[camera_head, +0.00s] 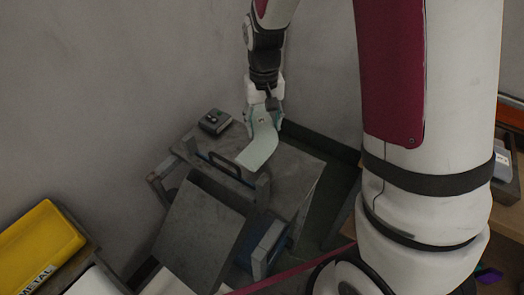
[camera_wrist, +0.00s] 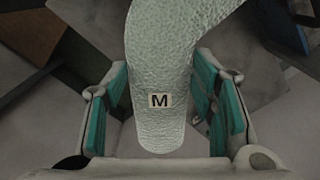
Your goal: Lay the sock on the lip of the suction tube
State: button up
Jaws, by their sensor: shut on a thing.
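The pale green, sock-shaped piece (camera_head: 259,150), which I take as the sock, hangs from my gripper (camera_head: 264,115) over a grey-topped bench in the head view. It bends toward the lower left. In the wrist view the sock (camera_wrist: 162,50) has a knit-like texture and a label marked M near its rounded end. That end lies between the teal finger pads of my gripper (camera_wrist: 163,105), which is shut on it. I cannot pick out the suction tube or its lip in either view. Whether the sock touches the bench is unclear.
A small dark control box (camera_head: 215,121) sits at the bench's back left. A dark handle (camera_head: 225,165) stands by its front edge. A sloping grey panel (camera_head: 200,232) and a blue unit (camera_head: 265,245) are in front. A yellow bin (camera_head: 40,240) is at the lower left. A wall is behind.

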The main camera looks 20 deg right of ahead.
notch_tip(320, 180, down, 11)
jog(key=shift+r, duration=0.2)
jog(key=shift+b, duration=0.3)
jog(key=o, duration=1)
jog(key=shift+f, duration=0.15)
